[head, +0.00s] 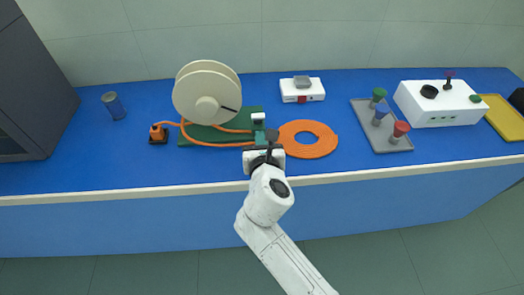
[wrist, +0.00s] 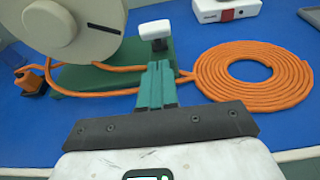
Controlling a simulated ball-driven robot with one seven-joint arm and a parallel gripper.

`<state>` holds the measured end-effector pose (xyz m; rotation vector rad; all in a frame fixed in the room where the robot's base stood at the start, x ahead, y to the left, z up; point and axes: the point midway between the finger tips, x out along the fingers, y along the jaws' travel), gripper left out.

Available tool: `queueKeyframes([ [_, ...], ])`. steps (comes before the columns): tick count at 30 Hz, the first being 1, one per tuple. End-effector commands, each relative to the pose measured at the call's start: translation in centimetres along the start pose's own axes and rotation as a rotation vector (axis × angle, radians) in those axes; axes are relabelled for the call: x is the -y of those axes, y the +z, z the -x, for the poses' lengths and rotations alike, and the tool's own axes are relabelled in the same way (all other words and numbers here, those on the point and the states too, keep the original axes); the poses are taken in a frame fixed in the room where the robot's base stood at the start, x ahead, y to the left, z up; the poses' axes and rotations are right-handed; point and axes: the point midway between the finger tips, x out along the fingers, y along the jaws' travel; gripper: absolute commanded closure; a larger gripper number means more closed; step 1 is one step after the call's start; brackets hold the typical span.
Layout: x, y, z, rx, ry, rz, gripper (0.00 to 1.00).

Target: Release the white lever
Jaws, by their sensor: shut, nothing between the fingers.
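The white lever (head: 258,116) is a small white block on a dark stem at the right end of a green base plate (head: 222,131). It also shows in the wrist view (wrist: 154,30), just beyond my fingertips. My gripper (head: 259,128) has its teal fingers pressed together with nothing between them. In the wrist view my gripper (wrist: 158,65) points at the lever's stem from the near side. The fingertips overlap the lower stem in the picture, so I cannot tell whether they touch it.
A cream reel (head: 195,85) stands on the plate. Orange hose runs from it to a flat coil (head: 308,139) at right and an orange fitting (head: 158,133) at left. A white box (head: 302,92), a grey tray (head: 381,130) and a white instrument (head: 440,104) stand further right.

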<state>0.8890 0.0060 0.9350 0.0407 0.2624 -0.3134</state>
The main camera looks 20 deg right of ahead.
Motion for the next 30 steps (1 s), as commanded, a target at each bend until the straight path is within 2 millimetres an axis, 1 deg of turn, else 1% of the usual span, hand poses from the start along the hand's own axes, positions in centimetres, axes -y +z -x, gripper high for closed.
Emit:
queueKeyframes([
  [1,0.0,1.1,-0.4,0.005,0.0,-0.002,1.0],
  [7,-0.1,2.3,-1.8,0.004,0.001,0.0,1.0],
  [20,-0.1,2.4,-2.0,0.002,0.001,-0.001,1.0],
  [30,-0.1,2.9,-2.1,0.002,0.001,0.0,1.0],
])
